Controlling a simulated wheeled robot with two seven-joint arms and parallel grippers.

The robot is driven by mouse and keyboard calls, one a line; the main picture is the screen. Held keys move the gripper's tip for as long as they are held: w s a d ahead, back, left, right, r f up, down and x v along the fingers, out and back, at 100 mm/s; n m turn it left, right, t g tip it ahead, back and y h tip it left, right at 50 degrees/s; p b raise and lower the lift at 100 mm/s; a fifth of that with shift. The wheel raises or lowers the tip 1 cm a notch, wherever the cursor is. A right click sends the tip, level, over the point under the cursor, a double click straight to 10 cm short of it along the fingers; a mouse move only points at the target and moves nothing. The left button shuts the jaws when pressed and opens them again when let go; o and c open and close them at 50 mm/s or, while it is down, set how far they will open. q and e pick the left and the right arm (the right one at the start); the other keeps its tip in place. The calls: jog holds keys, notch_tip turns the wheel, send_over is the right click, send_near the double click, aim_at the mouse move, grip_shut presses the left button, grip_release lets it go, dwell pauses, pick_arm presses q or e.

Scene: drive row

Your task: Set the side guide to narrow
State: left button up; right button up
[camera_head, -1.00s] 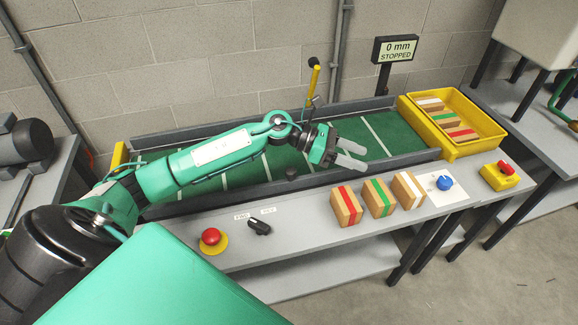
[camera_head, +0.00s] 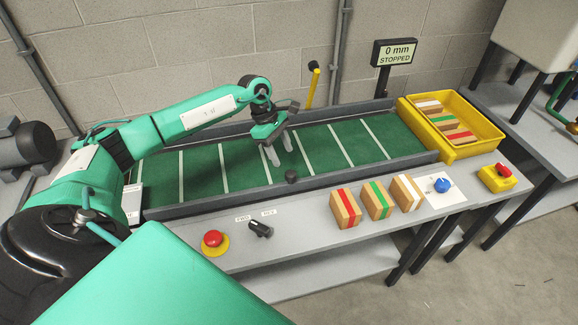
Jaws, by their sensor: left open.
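The green conveyor belt (camera_head: 232,166) with white cross lines runs between two dark grey side rails. A black knob (camera_head: 291,176) sits at the near rail (camera_head: 330,180). A yellow lever (camera_head: 313,82) with a black ball top stands upright behind the far rail. No wide or narrow marking can be read on these parts. My left gripper (camera_head: 279,150) is open and empty above the belt, fingers pointing down, just behind and a little left of the black knob. It is below and left of the yellow lever. My right gripper is not in view.
On the front shelf are a red button (camera_head: 212,238), a black switch (camera_head: 260,229), several striped blocks (camera_head: 346,207) and a blue knob (camera_head: 443,184). A yellow bin (camera_head: 462,150) with blocks is at the belt's right end. A sign (camera_head: 395,51) reads 0 mm STOPPED. The belt is bare.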

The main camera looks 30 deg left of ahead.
aim_at(290, 173)
pick_arm(q)
jog(key=p+x, duration=0.1)
jog(key=x, duration=0.5)
jog(key=shift+d+r, duration=0.1)
jog(key=shift+d+f+p, duration=0.15)
jog(key=shift+f+p, duration=0.15)
jog(key=shift+f, duration=0.3)
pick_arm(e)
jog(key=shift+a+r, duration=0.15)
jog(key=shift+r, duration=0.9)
